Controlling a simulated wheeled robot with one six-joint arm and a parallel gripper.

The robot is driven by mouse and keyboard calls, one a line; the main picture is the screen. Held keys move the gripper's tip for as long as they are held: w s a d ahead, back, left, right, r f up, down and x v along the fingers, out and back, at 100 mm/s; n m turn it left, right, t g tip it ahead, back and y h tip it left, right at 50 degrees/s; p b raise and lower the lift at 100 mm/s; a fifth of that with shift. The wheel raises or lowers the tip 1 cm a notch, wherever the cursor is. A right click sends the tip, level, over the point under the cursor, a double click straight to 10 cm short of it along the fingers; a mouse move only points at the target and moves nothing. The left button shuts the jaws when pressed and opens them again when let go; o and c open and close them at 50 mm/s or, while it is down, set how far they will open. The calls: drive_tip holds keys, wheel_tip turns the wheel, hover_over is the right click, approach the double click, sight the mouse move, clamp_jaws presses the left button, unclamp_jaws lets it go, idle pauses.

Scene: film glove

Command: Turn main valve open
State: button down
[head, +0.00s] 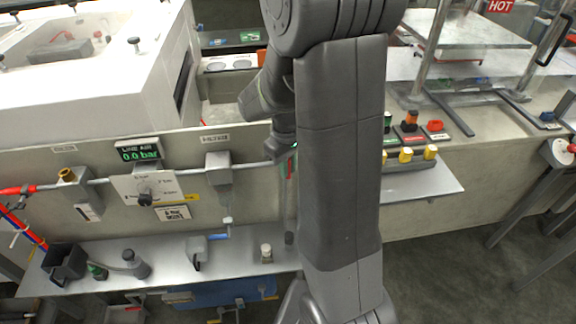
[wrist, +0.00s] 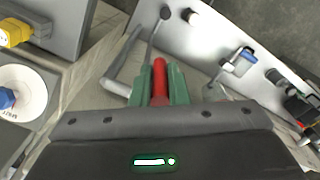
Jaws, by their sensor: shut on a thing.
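A red valve handle (wrist: 160,85) stands between the green fingers of my gripper (wrist: 160,78) in the wrist view. The fingers are shut on it, one on each side. A grey pipe (wrist: 118,86) lies just left of the fingers. In the head view my arm hides most of the gripper and valve; only a sliver of red and green shows at the arm's left edge. The line air display (head: 139,150) on the panel reads 0.0 bar. The valve's exact angle cannot be told.
Left along the wall are a grey filter block (head: 219,168) and a white plate with a dark knob (head: 146,190). A metal shelf (head: 225,255) below holds small fittings. Yellow knobs (head: 406,155) sit right of my arm. Open floor (head: 430,262) lies at the lower right.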

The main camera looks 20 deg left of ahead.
drive_tip(key=shift+a, duration=0.1)
drive_tip(key=shift+s+a+f+t+h+b, duration=0.5)
drive_tip(key=shift+t+h+b, duration=0.6)
drive_tip(key=shift+h, duration=0.75)
drive_tip(key=shift+s+a+f+t+h+b, duration=0.25)
drive_tip(key=shift+a+f+t+h+b, duration=0.35)
drive_tip(key=shift+t+h+b, duration=0.95)
drive_tip(key=shift+s+a+f+t+h+b, duration=0.4)
drive_tip(key=shift+a+t+h, duration=0.4)
drive_tip(key=shift+h, duration=1.4)
drive_tip(key=shift+d, duration=0.15)
drive_tip(key=c, duration=1.4)
unclamp_jaws()
wheel_tip(320, 180, up, 10)
